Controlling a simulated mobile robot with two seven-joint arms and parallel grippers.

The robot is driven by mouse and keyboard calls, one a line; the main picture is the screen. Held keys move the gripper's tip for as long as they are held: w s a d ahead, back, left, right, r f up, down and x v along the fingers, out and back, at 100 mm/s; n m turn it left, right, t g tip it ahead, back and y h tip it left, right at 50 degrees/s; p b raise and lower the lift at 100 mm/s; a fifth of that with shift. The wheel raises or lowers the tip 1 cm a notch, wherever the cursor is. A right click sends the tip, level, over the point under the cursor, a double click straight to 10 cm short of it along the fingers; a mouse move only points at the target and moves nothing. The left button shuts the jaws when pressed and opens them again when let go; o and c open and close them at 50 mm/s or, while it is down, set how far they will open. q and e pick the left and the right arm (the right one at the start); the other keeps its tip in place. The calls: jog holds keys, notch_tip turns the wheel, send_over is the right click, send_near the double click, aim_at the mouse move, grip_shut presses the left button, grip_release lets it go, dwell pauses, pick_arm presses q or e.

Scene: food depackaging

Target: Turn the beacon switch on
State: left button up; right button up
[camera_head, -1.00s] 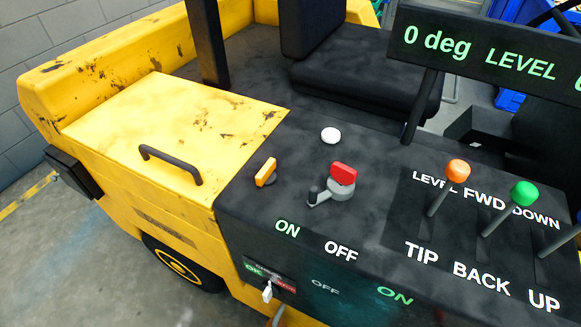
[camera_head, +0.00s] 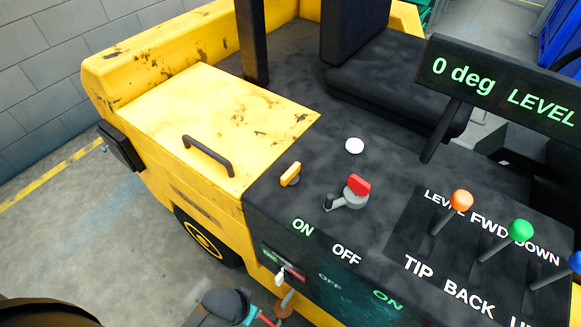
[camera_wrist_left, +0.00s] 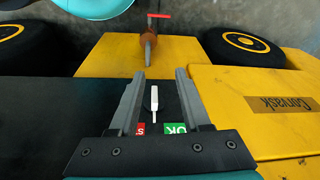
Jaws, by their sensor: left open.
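A small white toggle switch (camera_head: 281,277) sits on the front face of the black console, beside a green and red label (camera_head: 285,266). An orange knob (camera_head: 290,174) is on the console top near the word ON. A red-topped grey lever (camera_head: 356,190) stands near OFF. I cannot tell from the labels which one is the beacon switch. My left gripper (camera_wrist_left: 160,76) is open and empty in the left wrist view, with the white toggle (camera_wrist_left: 154,100) showing between its fingers. In the head view, dark parts of my left arm show at the bottom, below and left of the toggle. My right gripper is not in view.
Orange (camera_head: 461,200) and green (camera_head: 521,230) levers stand to the right, under a display (camera_head: 500,85). A brown cylinder (camera_wrist_left: 148,45) with a red handle (camera_wrist_left: 160,16) juts out by the toggle. Open floor lies left of the yellow vehicle body (camera_head: 220,120).

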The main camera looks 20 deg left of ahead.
pick_arm(q)
notch_tip(320, 180, up, 28)
jog(key=w+t+p, duration=0.1)
jog(key=p, duration=0.5)
jog(key=w+d, duration=0.3)
jog(key=w, duration=0.1)
jog(key=w+d+r+m+g+h, duration=0.1)
jog(key=w+d, duration=0.2)
jog(key=w, duration=0.2)
jog(key=w+d+m+h, duration=0.1)
jog(key=w+d, duration=0.2)
jog(key=w, duration=0.1)
jog(key=shift+w+r, duration=0.25)
jog(key=shift+w, duration=0.05)
jog(key=w+a+r+g, duration=0.2)
jog(key=w+r, duration=0.3)
jog(key=w, duration=0.1)
jog(key=y, duration=0.2)
send_near(291, 170)
notch_tip(291, 170, down, 9)
jog(key=shift+w+d+f+b, duration=0.1)
jog(key=shift+w+b, duration=0.05)
jog(key=shift+b, duration=0.7)
grip_shut()
